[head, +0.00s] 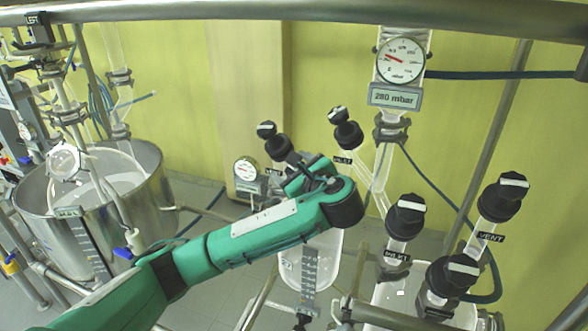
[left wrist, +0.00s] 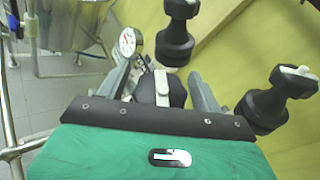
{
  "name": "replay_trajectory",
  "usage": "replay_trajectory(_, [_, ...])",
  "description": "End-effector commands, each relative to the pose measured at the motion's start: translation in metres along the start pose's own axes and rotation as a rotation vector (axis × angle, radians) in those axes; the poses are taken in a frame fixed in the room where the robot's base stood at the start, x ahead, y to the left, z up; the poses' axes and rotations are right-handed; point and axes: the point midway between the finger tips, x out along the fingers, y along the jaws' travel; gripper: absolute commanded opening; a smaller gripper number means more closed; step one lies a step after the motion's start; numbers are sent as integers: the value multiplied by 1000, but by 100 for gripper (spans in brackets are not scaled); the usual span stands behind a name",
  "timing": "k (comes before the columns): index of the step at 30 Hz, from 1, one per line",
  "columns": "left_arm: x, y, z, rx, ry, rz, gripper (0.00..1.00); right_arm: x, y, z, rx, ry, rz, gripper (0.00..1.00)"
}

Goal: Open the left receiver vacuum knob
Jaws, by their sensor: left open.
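My left gripper (head: 310,178) reaches in over the left glass receiver (head: 325,262) in the head view. In the left wrist view, its jaws (left wrist: 160,92) are open on either side of a black knob (left wrist: 171,91) with a white bar on top. Gaps show between the knob and both fingers, so it is not gripped. The white bar runs roughly up and down in that view. In the head view my gripper hides this knob, and no label on it can be read. My right gripper is in neither view.
Two black knobs flank the jaws in the left wrist view: an upper knob (left wrist: 175,42) and a right knob (left wrist: 263,106). A small gauge (head: 246,169) stands left of my gripper. The right receiver's knobs (head: 405,216) stand to the right. A metal rail (head: 300,10) crosses above.

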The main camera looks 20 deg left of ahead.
Motion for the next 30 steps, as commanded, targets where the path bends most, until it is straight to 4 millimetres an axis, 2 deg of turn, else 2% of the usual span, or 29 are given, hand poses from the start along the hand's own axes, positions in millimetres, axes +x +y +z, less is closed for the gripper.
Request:
replay_trajectory(5, [-8,0,-2,1,3,-3,67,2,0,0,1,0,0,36])
replay_trajectory(8, [-20,0,-3,-1,6,-5,67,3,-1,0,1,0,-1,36])
replay_trajectory(30, [-121,0,-3,-2,4,-2,67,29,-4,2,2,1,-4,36])
